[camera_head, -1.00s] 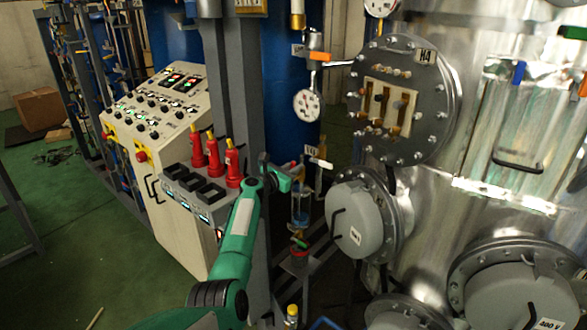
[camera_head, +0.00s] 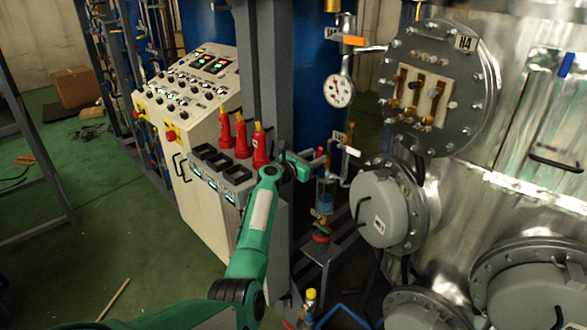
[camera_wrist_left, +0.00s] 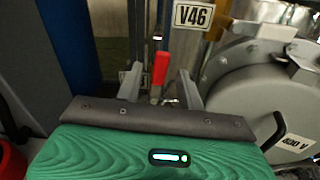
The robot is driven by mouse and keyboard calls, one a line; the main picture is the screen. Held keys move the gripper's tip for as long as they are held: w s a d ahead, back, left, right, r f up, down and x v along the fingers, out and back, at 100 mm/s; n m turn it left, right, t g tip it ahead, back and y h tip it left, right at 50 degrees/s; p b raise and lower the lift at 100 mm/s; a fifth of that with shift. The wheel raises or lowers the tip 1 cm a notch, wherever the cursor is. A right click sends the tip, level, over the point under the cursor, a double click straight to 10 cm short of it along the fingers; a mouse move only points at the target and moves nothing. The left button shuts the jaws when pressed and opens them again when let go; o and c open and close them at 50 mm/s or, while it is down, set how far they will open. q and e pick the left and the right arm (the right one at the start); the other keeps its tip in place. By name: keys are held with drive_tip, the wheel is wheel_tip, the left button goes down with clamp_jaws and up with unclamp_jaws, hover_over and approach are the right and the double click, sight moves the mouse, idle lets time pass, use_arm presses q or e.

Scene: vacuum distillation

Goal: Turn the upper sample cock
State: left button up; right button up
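The upper sample cock shows a small red handle (camera_head: 321,153) above a glass vessel with blue liquid (camera_head: 325,196). My left gripper (camera_head: 308,162) is at the cock, coming from the left. In the left wrist view the red handle (camera_wrist_left: 160,68) stands upright between the two spread fingers of my left gripper (camera_wrist_left: 161,88), with gaps on both sides. The gripper is open. The cock's body is mostly hidden behind the gripper. A lower cock (camera_head: 321,235) with red and green parts sits below the glass vessel. My right gripper is not in view.
A round flanged cover (camera_head: 383,210) is close on the right. Red handles (camera_head: 260,147) and a control panel (camera_head: 195,92) stand left. A gauge (camera_head: 338,92) hangs above. A metal post (camera_head: 262,80) stands behind my arm.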

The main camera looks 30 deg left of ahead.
use_arm(q)
drive_tip(key=b+v, duration=0.1)
drive_tip(key=v, duration=0.9)
drive_tip(key=shift+s+b, duration=0.15)
drive_tip(key=shift+b, duration=0.25)
drive_tip(key=shift+a, duration=0.1)
drive_tip(key=s+d+f+m+g+y, duration=0.1)
drive_tip(key=s+d+f+m+g, duration=0.15)
drive_tip(key=f, duration=0.95)
drive_tip(key=s+d+f+m+g+y, duration=0.15)
drive_tip(key=s+f+m, duration=0.25)
drive_tip(key=f, duration=0.8)
drive_tip(key=s+d+f+m+g+y, duration=0.1)
drive_tip(key=s+f+m+g, duration=0.25)
drive_tip(key=f, duration=0.85)
drive_tip(key=s+d+f+m+g, duration=0.2)
drive_tip(key=s+f+m, duration=0.3)
drive_tip(key=s+f, duration=0.85)
drive_tip(key=s+d+f+m+g, duration=0.1)
drive_tip(key=s+f+m, duration=0.5)
drive_tip(key=s, duration=1)
drive_tip(key=s+d+f+m+g+y, duration=0.1)
drive_tip(key=s+f+m+g, duration=0.2)
drive_tip(key=s, duration=1.2)
drive_tip(key=s+d+f+m+g+y+b, duration=0.1)
drive_tip(key=s+d+f+m+g, duration=0.1)
drive_tip(key=s+f+m, duration=0.7)
drive_tip(key=s+f, duration=0.5)
drive_tip(key=s, duration=0.2)
drive_tip(key=shift+s+f+m, duration=0.3)
